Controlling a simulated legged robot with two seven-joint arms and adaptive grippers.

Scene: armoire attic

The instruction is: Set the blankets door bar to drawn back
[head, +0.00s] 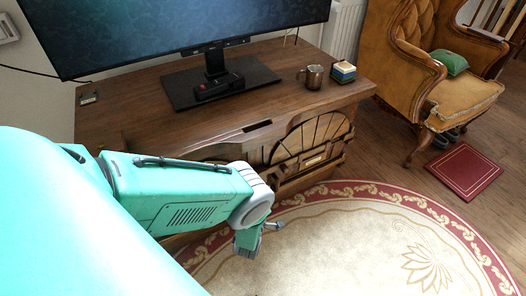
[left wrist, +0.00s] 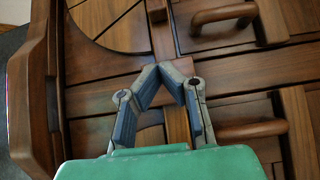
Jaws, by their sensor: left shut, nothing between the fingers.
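The dark wooden cabinet (head: 180,95) with fan-shaped front panels (head: 322,132) stands ahead in the head view. The left wrist view shows its wooden front close up, with an upper wooden handle (left wrist: 225,14) and a lower wooden handle (left wrist: 252,130) on the right. A narrow wooden strip (left wrist: 160,35) runs up the picture beyond the fingertips. I cannot tell which piece is the blankets door bar or how it is set. My left gripper (left wrist: 170,70) is shut and empty before this front; contact is unclear. My right gripper is not in view.
The round rug (head: 370,245) is clear.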

